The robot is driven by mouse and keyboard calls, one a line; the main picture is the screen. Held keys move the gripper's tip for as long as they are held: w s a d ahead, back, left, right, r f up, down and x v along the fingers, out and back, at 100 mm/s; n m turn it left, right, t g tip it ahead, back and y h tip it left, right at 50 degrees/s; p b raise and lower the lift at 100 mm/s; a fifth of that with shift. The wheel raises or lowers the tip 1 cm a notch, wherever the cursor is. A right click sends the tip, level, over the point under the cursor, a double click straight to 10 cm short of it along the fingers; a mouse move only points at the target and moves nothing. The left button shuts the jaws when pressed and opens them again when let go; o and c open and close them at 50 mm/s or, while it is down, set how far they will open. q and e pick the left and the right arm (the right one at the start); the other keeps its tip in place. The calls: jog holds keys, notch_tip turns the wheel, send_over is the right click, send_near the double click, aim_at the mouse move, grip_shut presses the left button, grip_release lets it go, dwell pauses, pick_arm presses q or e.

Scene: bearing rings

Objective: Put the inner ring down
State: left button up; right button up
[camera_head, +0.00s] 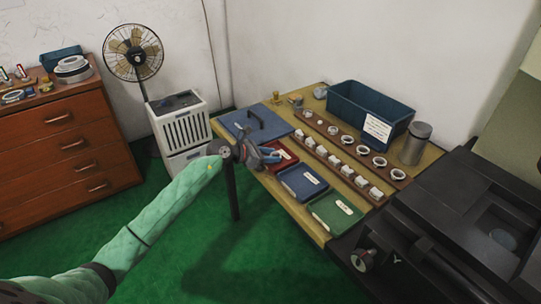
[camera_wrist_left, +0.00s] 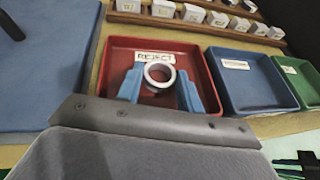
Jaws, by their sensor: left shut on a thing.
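The inner ring (camera_wrist_left: 147,77), a pale metal ring, is between the blue fingertips of my left gripper (camera_wrist_left: 160,88) in the left wrist view. The gripper is shut on it. Behind the ring is the red tray (camera_wrist_left: 118,55) with a REJECT label (camera_wrist_left: 155,57); I cannot tell how high the ring is above the tray floor. In the head view my left gripper (camera_head: 271,156) is at the red tray (camera_head: 284,150), covering part of it, and the ring cannot be made out there. My right gripper is not in view.
A blue tray (camera_head: 290,183) and a green tray (camera_head: 322,212) stand beside the red one. A blue board with a handle (camera_head: 243,117) lies on its other side. Behind are rows of rings and white blocks, a dark blue bin (camera_head: 345,104) and a metal cylinder (camera_head: 414,145).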

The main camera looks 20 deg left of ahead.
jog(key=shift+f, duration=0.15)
pick_arm(q)
jog(key=o, duration=1.1)
jog(key=shift+c, duration=0.2)
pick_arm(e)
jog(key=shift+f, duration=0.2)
pick_arm(q)
jog(key=shift+r, duration=0.1)
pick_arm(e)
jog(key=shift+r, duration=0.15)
pick_arm(q)
jog(key=shift+s+a, duration=0.2)
jog(key=b+v, duration=0.1)
jog(key=v, duration=1)
jog(key=shift+r, duration=0.25)
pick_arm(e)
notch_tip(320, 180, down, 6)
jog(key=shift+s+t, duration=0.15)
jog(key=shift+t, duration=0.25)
pick_arm(q)
jog(key=shift+s+a, duration=0.1)
jog(key=shift+a, duration=0.1)
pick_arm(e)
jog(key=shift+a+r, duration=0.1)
